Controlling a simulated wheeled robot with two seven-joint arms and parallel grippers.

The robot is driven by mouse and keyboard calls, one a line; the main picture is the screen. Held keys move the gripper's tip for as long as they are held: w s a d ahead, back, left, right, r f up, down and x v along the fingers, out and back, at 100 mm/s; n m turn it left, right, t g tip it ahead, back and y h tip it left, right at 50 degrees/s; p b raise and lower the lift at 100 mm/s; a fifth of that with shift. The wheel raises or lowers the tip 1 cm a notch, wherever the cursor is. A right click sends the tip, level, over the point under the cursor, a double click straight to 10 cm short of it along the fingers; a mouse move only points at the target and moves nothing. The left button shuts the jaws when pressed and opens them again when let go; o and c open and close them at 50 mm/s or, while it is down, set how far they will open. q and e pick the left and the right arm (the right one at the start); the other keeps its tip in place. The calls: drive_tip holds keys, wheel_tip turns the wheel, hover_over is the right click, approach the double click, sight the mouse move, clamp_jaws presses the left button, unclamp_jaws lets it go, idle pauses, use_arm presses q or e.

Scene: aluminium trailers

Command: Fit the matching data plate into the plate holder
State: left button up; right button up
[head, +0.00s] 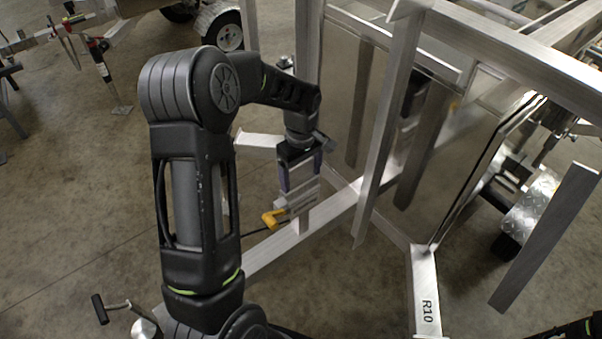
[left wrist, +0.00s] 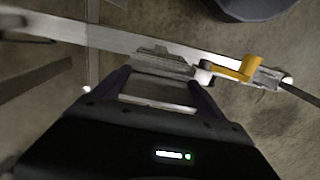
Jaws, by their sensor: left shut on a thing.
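My left gripper (head: 300,178) points down over the low aluminium rail. Its purple fingers are shut on a flat silvery piece, the data plate (left wrist: 160,66), whose print I cannot read. In the left wrist view the plate spans the space between the fingertips of my left gripper (left wrist: 163,86), in front of the rail. A yellow lever or clamp (head: 273,218) is just below and left of the fingers; it also shows in the left wrist view (left wrist: 240,68). I cannot clearly make out the plate holder or whether the plate touches it. My right gripper is out of view.
The aluminium trailer frame (head: 330,208) crosses beneath the gripper, with upright posts (head: 388,130) close to its right. A frame end marked R10 (head: 428,305) is at the lower right. Open concrete floor (head: 70,220) lies left. Another trailer wheel (head: 229,32) is behind.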

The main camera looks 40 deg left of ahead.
use_arm(q)
drive_tip(key=shift+f, duration=0.4)
drive_tip(key=o, duration=1.5)
wheel_tip(320, 180, up, 8)
drive_tip(key=shift+f, duration=0.1)
